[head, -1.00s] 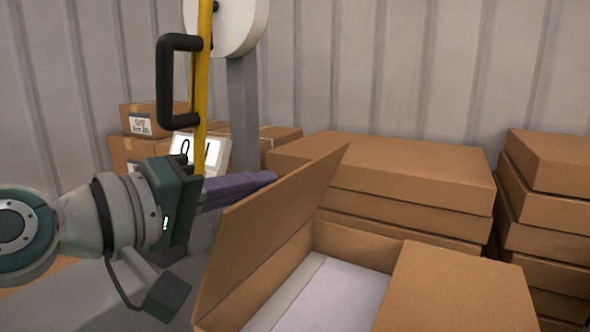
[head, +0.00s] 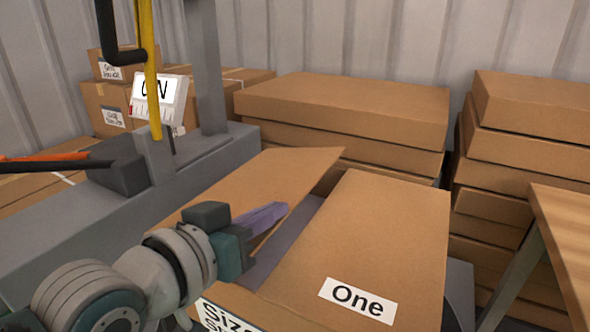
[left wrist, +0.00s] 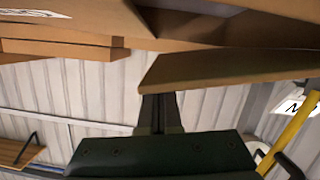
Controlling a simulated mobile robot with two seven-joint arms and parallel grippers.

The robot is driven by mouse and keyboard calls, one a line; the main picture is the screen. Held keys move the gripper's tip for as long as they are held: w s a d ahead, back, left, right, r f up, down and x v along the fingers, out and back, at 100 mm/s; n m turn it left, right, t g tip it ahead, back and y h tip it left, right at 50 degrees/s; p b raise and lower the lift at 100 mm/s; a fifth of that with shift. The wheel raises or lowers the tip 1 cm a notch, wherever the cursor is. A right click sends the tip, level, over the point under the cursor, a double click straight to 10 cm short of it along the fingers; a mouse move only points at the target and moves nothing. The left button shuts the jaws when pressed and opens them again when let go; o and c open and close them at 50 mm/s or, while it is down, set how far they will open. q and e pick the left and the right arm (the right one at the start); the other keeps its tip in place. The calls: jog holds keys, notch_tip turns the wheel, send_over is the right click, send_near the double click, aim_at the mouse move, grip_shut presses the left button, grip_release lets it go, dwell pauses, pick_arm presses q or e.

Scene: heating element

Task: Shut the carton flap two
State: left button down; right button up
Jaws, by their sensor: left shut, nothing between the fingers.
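The open carton (head: 376,240) is at the lower middle of the head view. Its right flap lies flat and bears a label reading "One" (head: 357,299). Its left flap (head: 245,178) is tilted up over the opening, leaving a dark gap between the two flaps. My left gripper (head: 268,217), with purple fingers, is shut and empty. It is over the left flap in the head view; whether it touches cannot be told. In the left wrist view, the dark fingers (left wrist: 158,112) end at the edge of a cardboard flap (left wrist: 225,68). My right gripper is not in view.
Stacked flat cartons stand behind (head: 345,105) and at the right (head: 530,110). A grey machine with a yellow bar (head: 148,70) and a white display (head: 160,98) is at the left. A wooden tabletop (head: 570,235) is at the right edge.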

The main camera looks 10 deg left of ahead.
pick_arm(q)
jog(key=shift+s+d+f+m+y+b, duration=0.15)
jog(key=shift+f+m+b, duration=0.1)
jog(key=shift+f, duration=0.35)
jog(key=shift+w+d+f+m+y+b, duration=0.15)
jog(key=shift+f+m, duration=0.1)
jog(key=shift+f, duration=0.35)
jog(key=shift+s+d+f+m+b, duration=0.1)
jog(key=shift+f+m+b, duration=0.35)
jog(key=shift+f, duration=0.55)
